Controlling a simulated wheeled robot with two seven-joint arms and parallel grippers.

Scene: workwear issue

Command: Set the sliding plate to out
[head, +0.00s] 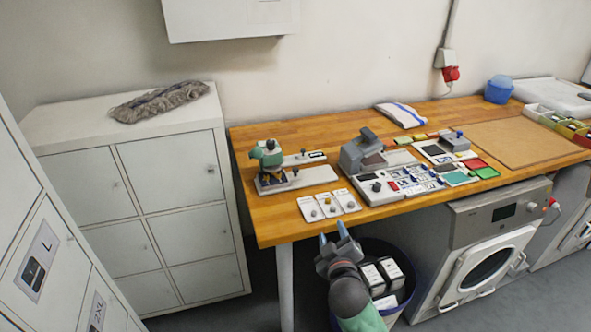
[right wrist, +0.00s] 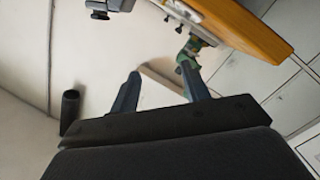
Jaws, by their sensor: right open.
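A small machine with a green top (head: 268,155) stands at the left end of the wooden bench. My right gripper (head: 333,235) is open and empty, in front of the bench's front edge and apart from the machine. Its two fingers (right wrist: 160,85) also show in the right wrist view, with a green part (right wrist: 188,57) beyond them. My left gripper is out of view.
Three white cards with knobs (head: 330,206) lie near the bench's front edge (head: 300,235). A grey-and-white control panel (head: 400,180) stands to their right. A dark bin with white boxes (head: 408,290) is below, beside a washing machine (head: 490,265). White lockers (head: 175,180) stand left.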

